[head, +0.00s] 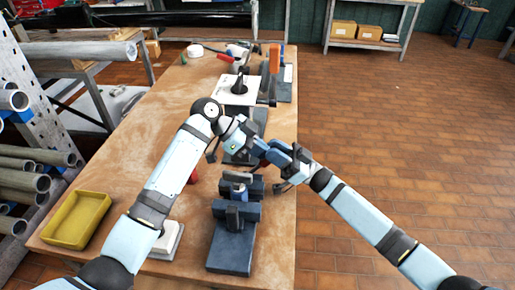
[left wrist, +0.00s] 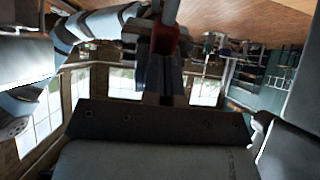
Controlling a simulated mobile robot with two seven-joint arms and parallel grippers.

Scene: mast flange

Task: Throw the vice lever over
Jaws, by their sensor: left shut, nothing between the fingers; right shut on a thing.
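A dark blue-grey vice (head: 232,250) stands on the near end of the wooden bench, its jaws facing up. Both grippers meet close together just above and beyond it. My left gripper (head: 281,157) is shut and empty; its dark fingers also show in the left wrist view (left wrist: 163,85). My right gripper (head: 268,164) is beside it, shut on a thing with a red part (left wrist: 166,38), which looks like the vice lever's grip. The hands hide most of the lever, so its exact angle cannot be told.
The bench (head: 150,130) carries a yellow tray (head: 77,220) at its near left and other tools and a white plate (head: 236,90) farther back. A rack of metal pipes (head: 35,160) stands left. The tiled floor (head: 400,130) to the right is clear.

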